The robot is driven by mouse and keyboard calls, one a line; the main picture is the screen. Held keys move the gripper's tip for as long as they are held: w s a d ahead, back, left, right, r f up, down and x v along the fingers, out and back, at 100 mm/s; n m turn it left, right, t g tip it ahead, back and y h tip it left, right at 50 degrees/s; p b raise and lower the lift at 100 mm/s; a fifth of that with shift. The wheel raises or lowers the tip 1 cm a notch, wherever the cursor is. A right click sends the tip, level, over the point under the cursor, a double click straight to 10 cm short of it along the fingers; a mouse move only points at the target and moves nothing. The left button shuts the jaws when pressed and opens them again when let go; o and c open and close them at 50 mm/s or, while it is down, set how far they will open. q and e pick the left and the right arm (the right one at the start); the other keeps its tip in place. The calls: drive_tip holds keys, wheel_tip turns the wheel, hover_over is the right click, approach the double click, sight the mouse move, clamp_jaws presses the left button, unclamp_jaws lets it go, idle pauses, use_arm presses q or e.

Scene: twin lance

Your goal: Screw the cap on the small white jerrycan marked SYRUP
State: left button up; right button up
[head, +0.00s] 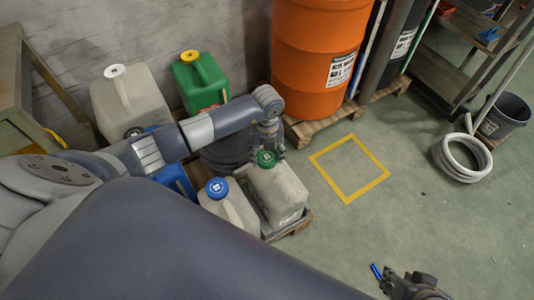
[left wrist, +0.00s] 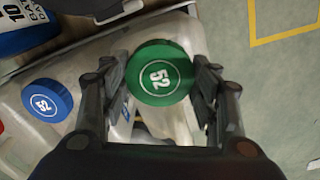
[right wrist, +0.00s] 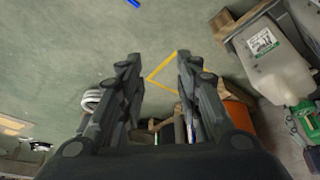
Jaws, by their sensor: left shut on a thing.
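My left gripper (head: 267,146) is over this can. In the left wrist view the fingers of my left gripper (left wrist: 162,75) are at both sides of the green cap (left wrist: 158,74), shut on it. The cap hides the can's neck, so I cannot tell how it is seated. The can's label is too small to read. My right gripper (head: 410,284) is open and empty; its fingers (right wrist: 157,70) stand apart above the floor.
A similar can with a blue cap (head: 217,187) stands close beside. A larger white can (head: 130,98), a green can (head: 201,80) and an orange drum (head: 313,60) stand behind. A blue stick (head: 377,272) lies near my right gripper. The yellow floor square (head: 348,168) is empty.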

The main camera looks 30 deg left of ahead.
drive_tip(key=shift+s+d+f+g, duration=0.15)
drive_tip(key=shift+s+g, duration=0.1)
drive_tip(key=shift+s, duration=0.3)
drive_tip(key=shift+s+d+f+g, duration=0.15)
drive_tip(key=shift+s+g, duration=0.1)
drive_tip(key=shift+s, duration=0.25)
idle(0.7)
use_arm(q)
drive_tip(key=shift+f, duration=0.1)
use_arm(e)
drive_tip(key=shift+s+r, duration=0.1)
drive_tip(key=shift+r, duration=0.05)
idle(0.8)
use_arm(q)
drive_tip(key=shift+f, duration=0.75)
use_arm(e)
drive_tip(key=shift+w+a+r+t, duration=0.15)
drive_tip(key=shift+w+t, duration=0.1)
drive_tip(key=shift+w, duration=0.3)
drive_tip(key=shift+w+a+t, duration=0.15)
drive_tip(key=shift+w+t, duration=0.15)
drive_tip(key=shift+w, duration=0.2)
drive_tip(key=shift+w+a+r+t, duration=0.15)
drive_tip(key=shift+w+t, duration=0.1)
drive_tip(key=shift+w, duration=0.3)
idle(0.7)
